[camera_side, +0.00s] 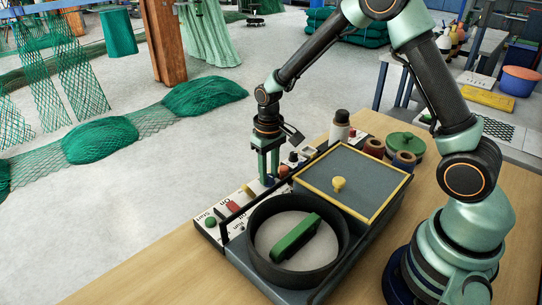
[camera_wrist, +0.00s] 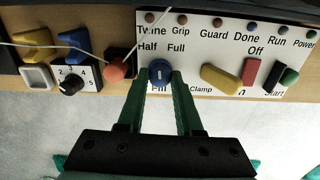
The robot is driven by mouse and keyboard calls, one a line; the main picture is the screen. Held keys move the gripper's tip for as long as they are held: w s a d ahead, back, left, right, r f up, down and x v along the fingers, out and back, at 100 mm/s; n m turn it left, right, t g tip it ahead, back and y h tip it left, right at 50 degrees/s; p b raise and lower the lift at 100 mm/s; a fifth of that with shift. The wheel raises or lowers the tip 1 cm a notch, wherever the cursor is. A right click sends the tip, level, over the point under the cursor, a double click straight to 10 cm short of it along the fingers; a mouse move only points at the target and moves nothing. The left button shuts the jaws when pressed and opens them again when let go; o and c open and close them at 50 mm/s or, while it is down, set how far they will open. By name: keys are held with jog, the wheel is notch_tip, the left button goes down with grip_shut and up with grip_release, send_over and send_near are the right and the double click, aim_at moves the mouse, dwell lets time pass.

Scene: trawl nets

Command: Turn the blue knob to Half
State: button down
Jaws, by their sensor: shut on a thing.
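The blue knob (camera_wrist: 160,72) sits on the white panel (camera_wrist: 215,50) in the wrist view, above the word Fill. The words Half and Full are printed on its far side, Half to the left and Full to the right. A pale pointer line shows on the knob, running roughly straight up between the two words. My gripper (camera_wrist: 161,75) has its two green fingers shut on the sides of the knob. In the side view my gripper (camera_side: 268,180) reaches down to the panel, and its fingers mostly hide the knob.
A red-orange button (camera_wrist: 115,67) and a numbered black dial (camera_wrist: 70,82) lie left of the knob. A yellow handle (camera_wrist: 220,77) and a red switch (camera_wrist: 250,72) lie right. A round black tub (camera_side: 342,238) with a green bar and a grey lid (camera_side: 360,170) stand beside the panel.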

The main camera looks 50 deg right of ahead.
aim_at(269, 175)
jog(key=n, duration=0.3)
jog(key=shift+d+n, duration=0.15)
jog(key=shift+n, duration=2.05)
jog(key=c, duration=0.6)
grip_release()
jog(key=shift+r, duration=0.35)
notch_tip(269, 175, up, 11)
jog(key=shift+w+r, duration=0.1)
jog(key=shift+r, duration=0.1)
